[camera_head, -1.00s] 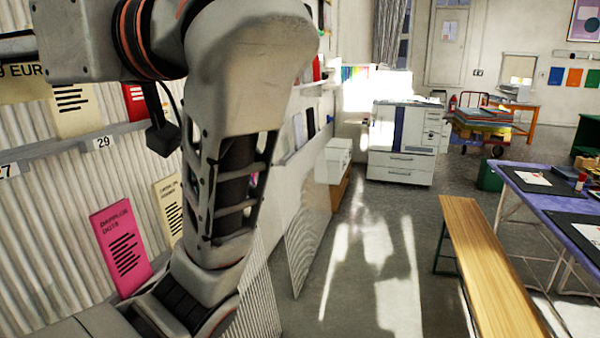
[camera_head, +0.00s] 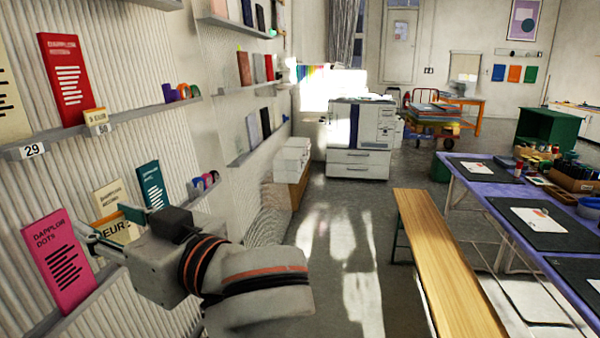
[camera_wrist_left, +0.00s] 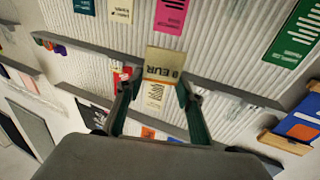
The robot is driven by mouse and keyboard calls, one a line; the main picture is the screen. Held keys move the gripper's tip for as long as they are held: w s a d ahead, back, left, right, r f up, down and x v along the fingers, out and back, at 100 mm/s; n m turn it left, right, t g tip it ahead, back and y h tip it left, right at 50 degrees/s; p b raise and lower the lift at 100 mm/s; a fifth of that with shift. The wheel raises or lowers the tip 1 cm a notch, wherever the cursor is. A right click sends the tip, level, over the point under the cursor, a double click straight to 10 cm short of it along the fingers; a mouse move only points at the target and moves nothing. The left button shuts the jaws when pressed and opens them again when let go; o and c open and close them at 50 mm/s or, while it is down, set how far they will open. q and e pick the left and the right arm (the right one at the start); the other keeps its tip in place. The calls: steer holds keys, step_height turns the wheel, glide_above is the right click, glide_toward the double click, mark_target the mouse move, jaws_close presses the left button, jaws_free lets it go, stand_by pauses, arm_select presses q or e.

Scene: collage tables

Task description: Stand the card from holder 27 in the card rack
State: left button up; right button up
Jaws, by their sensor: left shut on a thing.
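A small cream card (camera_wrist_left: 165,62) with "0 EUR" print is between the fingertips of my left gripper (camera_wrist_left: 154,80), which is shut on it, in the left wrist view. In the head view my left gripper (camera_head: 106,224) is at the lower left, close to the corrugated wall, and partly hides the same card (camera_head: 122,232). Holder 27 is not in view in the head view now. I cannot pick out the card rack. My right gripper is not in view.
Wall ledges (camera_head: 62,138) carry tags 29 (camera_head: 33,151) and 50. A pink booklet (camera_head: 62,258), a red booklet (camera_head: 68,80) and a teal booklet (camera_head: 152,186) stand on ledges near my arm.

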arm_select(q)
steer(key=s+d+f+m+t+h, duration=0.1)
steer(key=d+f+t, duration=0.1)
steer(key=f, duration=0.7)
steer(key=s+d+f+m+t+h, duration=0.1)
steer(key=s+d+f+m+t, duration=0.1)
steer(key=f, duration=0.7)
steer(key=shift+f+t+h, duration=0.3)
steer(key=shift+f, duration=0.05)
steer(key=shift+d, duration=0.1)
